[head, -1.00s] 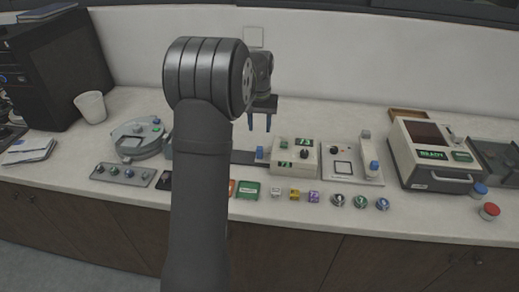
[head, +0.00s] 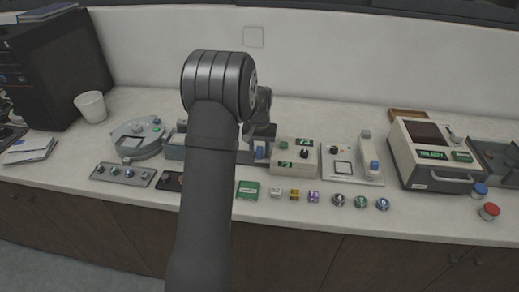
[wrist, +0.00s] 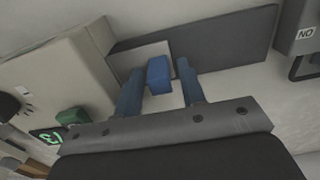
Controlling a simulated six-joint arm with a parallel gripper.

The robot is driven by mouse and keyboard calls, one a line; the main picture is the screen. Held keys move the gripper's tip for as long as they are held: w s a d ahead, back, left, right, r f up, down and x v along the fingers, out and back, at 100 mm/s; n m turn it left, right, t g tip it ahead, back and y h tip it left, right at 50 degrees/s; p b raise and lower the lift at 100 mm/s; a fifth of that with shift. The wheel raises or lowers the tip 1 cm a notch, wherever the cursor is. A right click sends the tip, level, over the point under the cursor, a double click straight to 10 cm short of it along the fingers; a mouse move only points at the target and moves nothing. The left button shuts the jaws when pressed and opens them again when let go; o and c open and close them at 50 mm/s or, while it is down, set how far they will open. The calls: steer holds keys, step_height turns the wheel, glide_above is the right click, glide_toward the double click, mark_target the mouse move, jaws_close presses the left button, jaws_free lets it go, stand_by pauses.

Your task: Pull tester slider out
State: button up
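The tester (head: 293,157) is a cream box with green displays, right of my arm in the head view. Its dark slider plate (wrist: 225,42) sticks out of the box's side and carries a blue knob (wrist: 158,75) on a pale block. The tester body also shows at the left of the wrist view (wrist: 62,75). My gripper (wrist: 159,72) is open, with one blue finger on each side of the knob. A gap shows between the knob and the right finger; the left finger is closer. In the head view my arm partly hides the slider.
A grey round device (head: 137,138) and a control strip (head: 123,175) stand on the left. A plate with a lever (head: 352,163) and a press labelled READY (head: 437,155) stand on the right. Small coloured blocks and knobs line the counter's front.

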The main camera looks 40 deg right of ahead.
jaws_close()
steer(key=w+a, duration=0.8)
steer(key=shift+w+a, duration=0.2)
steer(key=shift+w, duration=0.1)
steer(key=shift+o, duration=1.1)
jaws_free()
steer(key=shift+r, duration=0.1)
step_height(320, 180, up, 8)
steer(key=shift+f, duration=3.95)
